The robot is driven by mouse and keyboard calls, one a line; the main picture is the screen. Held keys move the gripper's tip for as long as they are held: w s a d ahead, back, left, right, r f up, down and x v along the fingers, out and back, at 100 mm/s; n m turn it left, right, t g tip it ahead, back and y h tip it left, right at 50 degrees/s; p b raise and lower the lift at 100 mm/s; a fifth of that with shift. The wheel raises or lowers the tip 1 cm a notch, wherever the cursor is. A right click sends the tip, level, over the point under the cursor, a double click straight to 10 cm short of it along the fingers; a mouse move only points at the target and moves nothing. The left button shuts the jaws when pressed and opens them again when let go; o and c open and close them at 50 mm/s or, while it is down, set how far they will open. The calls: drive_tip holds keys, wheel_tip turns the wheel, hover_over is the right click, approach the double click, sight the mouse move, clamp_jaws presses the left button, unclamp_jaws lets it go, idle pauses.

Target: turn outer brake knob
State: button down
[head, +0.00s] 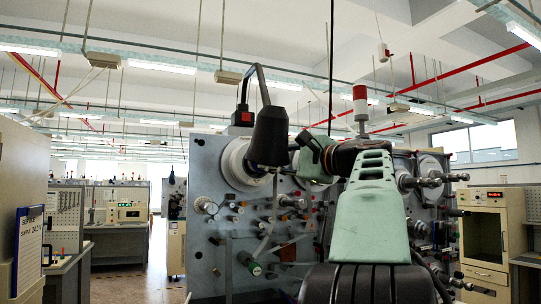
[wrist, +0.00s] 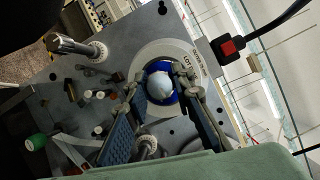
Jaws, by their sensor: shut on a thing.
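A round knob with a white domed face (wrist: 160,88) and a blue ring sits at the centre of a large pale dial with printing on it (wrist: 190,58). My gripper (wrist: 161,78) has one finger on each side of this knob in the wrist view and is shut on it. My arm reaches to the machine's front there. My fingers and the knob cannot be made out in the head view.
A metal spindle (wrist: 75,46) sticks out left of the knob in the wrist view. Several small knobs and a green-handled part (head: 250,264) crowd the panel. An aisle (head: 130,285) is clear at left.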

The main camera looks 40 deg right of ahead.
idle(0.3)
drive_tip(key=c, duration=1.7)
unclamp_jaws()
drive_tip(key=shift+o, duration=0.2)
drive_tip(key=s+d, duration=0.1)
drive_tip(key=s, duration=1.1)
drive_tip(key=shift+d+f, duration=0.4)
drive_tip(key=shift+f, duration=0.05)
drive_tip(key=shift+w, duration=0.1)
